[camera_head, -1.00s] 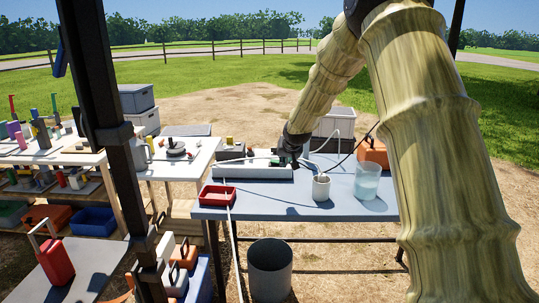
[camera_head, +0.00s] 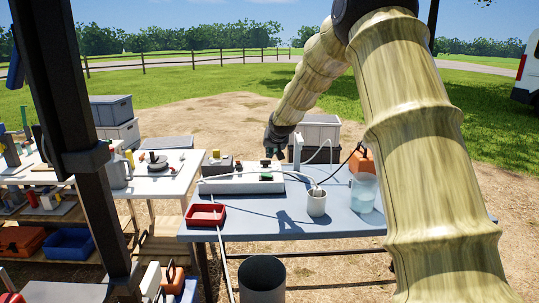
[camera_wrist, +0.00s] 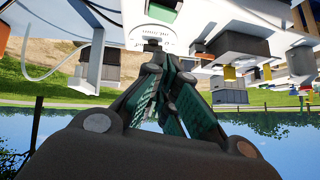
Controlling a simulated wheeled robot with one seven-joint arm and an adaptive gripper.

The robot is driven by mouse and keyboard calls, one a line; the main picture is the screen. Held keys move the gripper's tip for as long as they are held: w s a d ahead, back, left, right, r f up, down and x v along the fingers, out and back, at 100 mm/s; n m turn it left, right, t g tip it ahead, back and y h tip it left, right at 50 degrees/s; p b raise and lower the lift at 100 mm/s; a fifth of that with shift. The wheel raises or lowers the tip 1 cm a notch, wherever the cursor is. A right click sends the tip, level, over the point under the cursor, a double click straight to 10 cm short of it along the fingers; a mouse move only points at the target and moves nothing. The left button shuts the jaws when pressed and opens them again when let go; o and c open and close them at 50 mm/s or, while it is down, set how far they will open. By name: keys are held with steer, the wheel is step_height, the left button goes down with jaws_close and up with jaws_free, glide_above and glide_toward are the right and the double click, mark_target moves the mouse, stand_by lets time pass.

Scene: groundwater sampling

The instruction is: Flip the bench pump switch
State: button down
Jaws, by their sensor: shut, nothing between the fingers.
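The bench pump unit is a long white panel (camera_head: 238,186) on the blue-grey bench. A small green part (camera_head: 266,176), perhaps the switch, sits near its right end; its position cannot be read. My gripper (camera_head: 269,157) is shut and empty, pointing down just above that part, with a small gap seeming to show. In the wrist view, which is upside down, my dark green fingers (camera_wrist: 153,48) meet in front of a pale rounded surface (camera_wrist: 150,32). A green block (camera_wrist: 165,11) shows beyond them.
A white cup (camera_head: 316,205) and a clear beaker (camera_head: 364,196) stand right of the panel. A red tray (camera_head: 205,215) lies at the bench's front left. A grey bucket (camera_head: 262,280) stands below. A dark post (camera_head: 85,160) rises at the left.

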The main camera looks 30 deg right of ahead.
glide_above(265, 175)
steer(key=d, duration=0.1)
steer(key=f, duration=0.6)
steer(key=shift+s, duration=0.2)
steer(key=shift+a+f, duration=0.25)
steer(key=shift+f, duration=0.9)
steer(key=shift+w+a+f, duration=0.1)
steer(key=shift+f, duration=0.6)
